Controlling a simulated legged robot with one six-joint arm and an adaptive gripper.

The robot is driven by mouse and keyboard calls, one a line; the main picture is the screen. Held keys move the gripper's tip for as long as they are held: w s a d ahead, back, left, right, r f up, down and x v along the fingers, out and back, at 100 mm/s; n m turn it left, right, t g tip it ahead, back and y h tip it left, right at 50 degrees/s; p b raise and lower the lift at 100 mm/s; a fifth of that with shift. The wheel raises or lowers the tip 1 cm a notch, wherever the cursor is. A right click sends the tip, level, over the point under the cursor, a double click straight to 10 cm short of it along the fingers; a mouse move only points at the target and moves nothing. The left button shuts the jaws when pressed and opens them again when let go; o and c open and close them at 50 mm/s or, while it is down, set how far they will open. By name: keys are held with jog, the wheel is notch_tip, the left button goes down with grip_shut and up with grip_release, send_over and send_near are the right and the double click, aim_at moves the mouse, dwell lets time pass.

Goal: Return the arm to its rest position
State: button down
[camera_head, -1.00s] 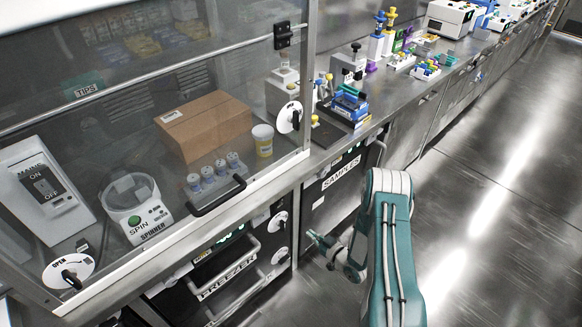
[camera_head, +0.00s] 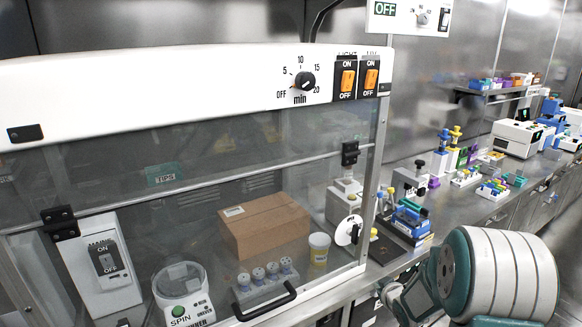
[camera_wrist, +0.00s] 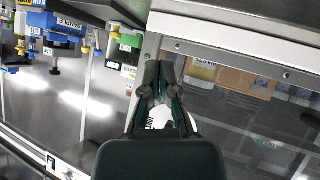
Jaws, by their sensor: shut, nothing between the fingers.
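My gripper (camera_wrist: 160,78) shows in the wrist view with its dark fingers together and nothing between them. It is in front of the glass-fronted cabinet's metal frame, and that view is turned upside down. In the head view my teal and white arm (camera_head: 500,275) fills the lower right corner, folded in front of the bench. The gripper's tips cannot be made out clearly there.
The glass cabinet (camera_head: 180,90) on the left holds a cardboard box (camera_head: 265,225), a spinner (camera_head: 183,290) and a rack of vials (camera_head: 265,285). The steel bench (camera_head: 455,205) runs away to the right with colourful racks and instruments. A control panel (camera_head: 410,17) hangs above.

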jog(key=s+a+r+m+g+h, duration=0.3)
jog(key=s+r, duration=1)
jog(key=r, duration=0.3)
jog(key=s+a+r+m+g+y, duration=0.1)
jog(key=s+a+r, duration=0.1)
jog(key=s, duration=0.8)
jog(key=s+a+r+m+g+y, duration=0.1)
jog(key=s+a+r, duration=0.2)
jog(key=s, duration=0.8)
jog(key=shift+s+a+g, duration=0.2)
jog(key=shift+a+g, duration=0.2)
jog(key=shift+a, duration=0.2)
